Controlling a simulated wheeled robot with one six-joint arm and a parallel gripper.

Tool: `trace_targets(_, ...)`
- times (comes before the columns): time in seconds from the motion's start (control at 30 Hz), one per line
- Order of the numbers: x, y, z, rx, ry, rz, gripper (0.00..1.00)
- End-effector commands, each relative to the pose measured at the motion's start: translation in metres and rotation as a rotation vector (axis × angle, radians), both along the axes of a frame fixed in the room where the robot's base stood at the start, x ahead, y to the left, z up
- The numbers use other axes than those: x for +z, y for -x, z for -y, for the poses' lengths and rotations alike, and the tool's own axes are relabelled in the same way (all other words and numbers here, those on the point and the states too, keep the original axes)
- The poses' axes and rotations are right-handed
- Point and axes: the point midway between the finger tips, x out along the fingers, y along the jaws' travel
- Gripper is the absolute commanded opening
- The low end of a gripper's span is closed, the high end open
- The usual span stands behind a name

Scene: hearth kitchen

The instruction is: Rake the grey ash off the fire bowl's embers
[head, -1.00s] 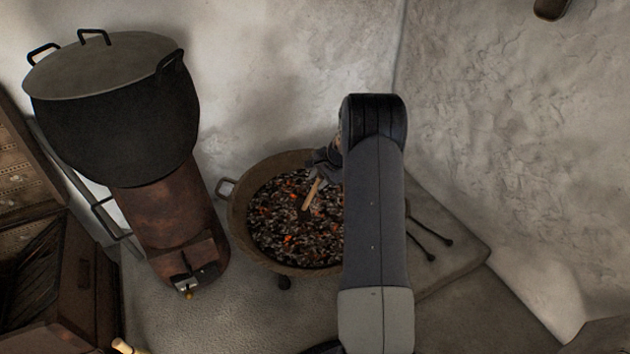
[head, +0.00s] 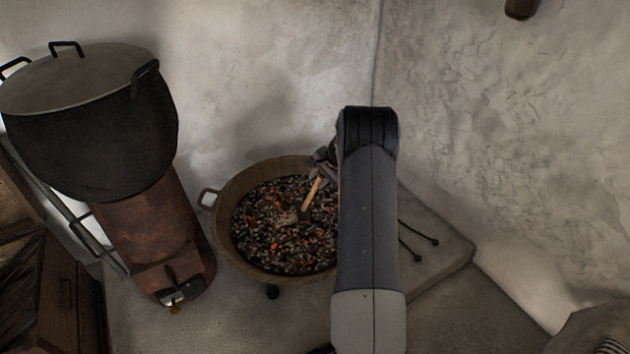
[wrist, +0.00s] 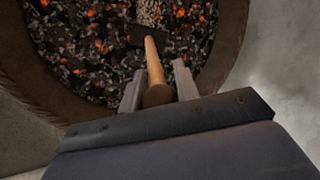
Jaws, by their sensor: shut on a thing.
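The fire bowl (head: 225,228) stands on a low stone slab, filled with dark coals and orange glowing embers (head: 252,237). Grey ash is mixed over the coals; a pale grey patch (wrist: 150,12) shows beyond the rake head in the wrist view. My gripper (head: 322,172) is over the bowl's back right part, partly hidden by my arm. It is shut on the wooden handle of the rake (head: 312,193). In the wrist view the handle (wrist: 155,70) runs from between the fingers to a dark head (wrist: 145,34) at the coals. I cannot tell how firmly the head touches them.
A large black lidded pot (head: 95,135) sits on a rusty stove (head: 150,235) left of the bowl. Plaster walls meet behind the bowl. Dark thin tools (head: 420,235) lie on the slab to the right.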

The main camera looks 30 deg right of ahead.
Motion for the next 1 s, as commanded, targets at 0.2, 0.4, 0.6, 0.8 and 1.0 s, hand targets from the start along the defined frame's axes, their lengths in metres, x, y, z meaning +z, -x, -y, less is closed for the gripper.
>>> trace_targets(0.2, 0.001, 0.000, -0.010, 0.002, 0.000, 0.001, 0.00)
trace_targets(0.4, 0.001, 0.000, -0.028, 0.003, 0.000, 0.000, 0.00)
trace_targets(0.6, 0.002, -0.001, -0.034, 0.000, 0.002, 0.002, 0.00)
trace_targets(0.8, 0.000, -0.001, -0.049, 0.002, 0.000, 0.000, 0.00)
trace_targets(1.0, -0.001, -0.001, -0.064, 0.001, -0.001, 0.001, 0.00)
